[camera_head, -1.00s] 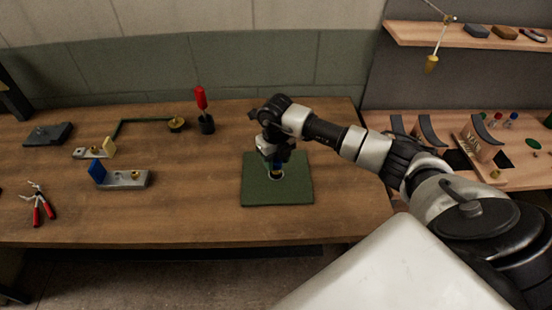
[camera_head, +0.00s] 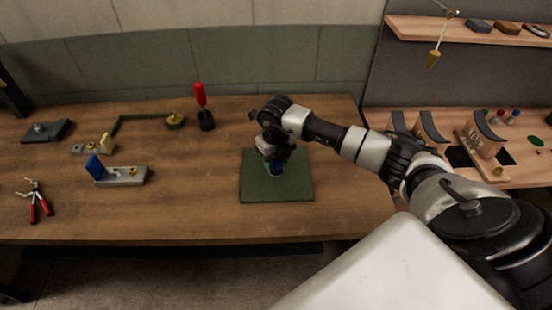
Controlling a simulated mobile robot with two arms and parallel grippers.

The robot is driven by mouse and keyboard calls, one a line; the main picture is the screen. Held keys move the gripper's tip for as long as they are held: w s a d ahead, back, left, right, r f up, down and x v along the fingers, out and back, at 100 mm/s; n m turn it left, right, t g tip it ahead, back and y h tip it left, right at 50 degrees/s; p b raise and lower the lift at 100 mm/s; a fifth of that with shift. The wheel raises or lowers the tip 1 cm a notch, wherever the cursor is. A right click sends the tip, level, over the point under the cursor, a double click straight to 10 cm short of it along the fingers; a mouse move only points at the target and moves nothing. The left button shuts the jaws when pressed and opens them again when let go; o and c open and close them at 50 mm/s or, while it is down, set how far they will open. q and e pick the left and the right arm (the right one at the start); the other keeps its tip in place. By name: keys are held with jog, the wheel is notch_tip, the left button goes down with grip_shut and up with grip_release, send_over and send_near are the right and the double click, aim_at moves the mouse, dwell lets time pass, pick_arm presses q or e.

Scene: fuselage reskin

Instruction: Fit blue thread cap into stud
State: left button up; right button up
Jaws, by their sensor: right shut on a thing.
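My right gripper (camera_head: 275,164) points down over the green mat (camera_head: 255,190) on the wooden bench. It is shut on the blue thread cap (camera_head: 276,169), a small blue patch low between its fingers. A small pale round piece shows just under the cap on the mat. The stud itself is hard to make out there, hidden by the gripper and cap. I cannot tell whether the cap touches it or is seated in it. My left gripper is not in view.
To the left lie a grey block with a blue plate (camera_head: 125,175), red-handled pliers (camera_head: 38,199) and a dark block (camera_head: 47,131). A red-handled tool (camera_head: 201,102) stands behind. A side bench (camera_head: 520,172) with curved pieces is at right.

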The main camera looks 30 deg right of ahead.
jog(key=shift+f, duration=0.3)
jog(key=o, duration=1)
jog(key=shift+o, duration=0.2)
jog(key=shift+r, duration=0.1)
jog(key=shift+r+p, duration=1.6)
jog(key=shift+r, duration=0.85)
